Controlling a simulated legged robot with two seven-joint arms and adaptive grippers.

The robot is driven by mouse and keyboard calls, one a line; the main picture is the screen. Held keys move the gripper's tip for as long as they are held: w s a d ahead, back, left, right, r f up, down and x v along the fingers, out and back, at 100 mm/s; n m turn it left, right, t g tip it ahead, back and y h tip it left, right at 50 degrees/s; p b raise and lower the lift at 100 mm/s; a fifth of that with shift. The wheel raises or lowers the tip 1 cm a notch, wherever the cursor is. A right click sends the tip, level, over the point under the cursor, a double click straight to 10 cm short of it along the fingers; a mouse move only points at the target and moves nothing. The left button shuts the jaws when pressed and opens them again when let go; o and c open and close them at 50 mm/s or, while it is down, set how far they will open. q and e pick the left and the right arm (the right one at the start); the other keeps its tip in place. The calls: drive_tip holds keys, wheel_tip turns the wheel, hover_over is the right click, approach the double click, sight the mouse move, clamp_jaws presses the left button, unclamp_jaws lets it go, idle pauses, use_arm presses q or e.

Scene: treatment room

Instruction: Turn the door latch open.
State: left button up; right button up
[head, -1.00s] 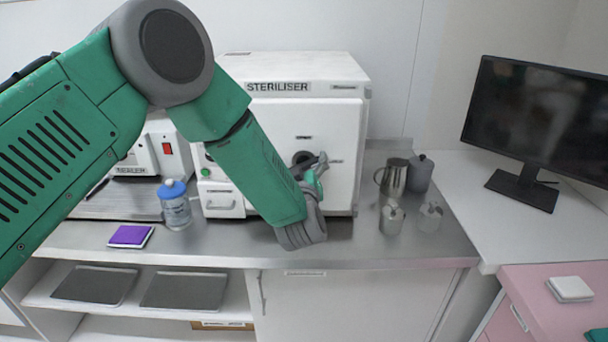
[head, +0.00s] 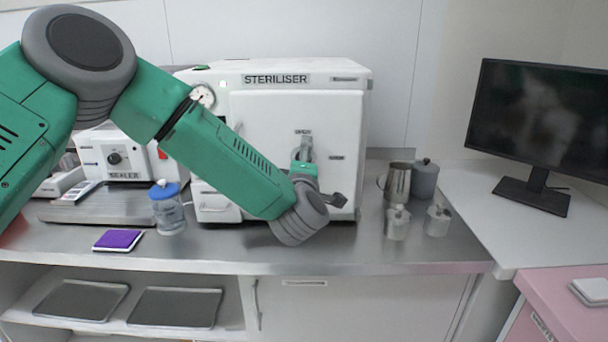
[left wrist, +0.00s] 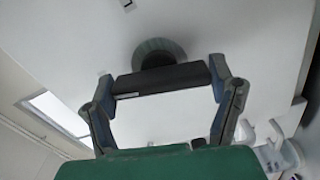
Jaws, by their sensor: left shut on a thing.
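The white steriliser (head: 300,105) stands on the steel counter with its door facing me. An OPEN mark (head: 303,132) is on the door, with a second small mark to its right. My left gripper (head: 305,150) points up against the door just below the OPEN mark. In the left wrist view the latch's dark bar (left wrist: 163,81) lies between the two fingers, in front of its round hub (left wrist: 158,50). The gripper is shut on this bar. In the head view my gripper and wrist hide most of the latch. My right gripper is not in view.
A steel jug (head: 397,182), a grey canister (head: 424,178) and small metal pots (head: 397,223) stand right of the steriliser. A monitor (head: 535,115) is further right.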

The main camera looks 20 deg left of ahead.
use_arm(q)
drive_tip(key=shift+a+n+b, duration=0.15)
drive_tip(key=shift+n+b, duration=0.8)
drive_tip(key=shift+n, duration=0.35)
drive_tip(key=shift+f, duration=0.1)
drive_tip(key=o, duration=1.1)
drive_tip(key=shift+a, duration=0.1)
drive_tip(key=shift+s, duration=0.1)
drive_tip(key=v, duration=1.2)
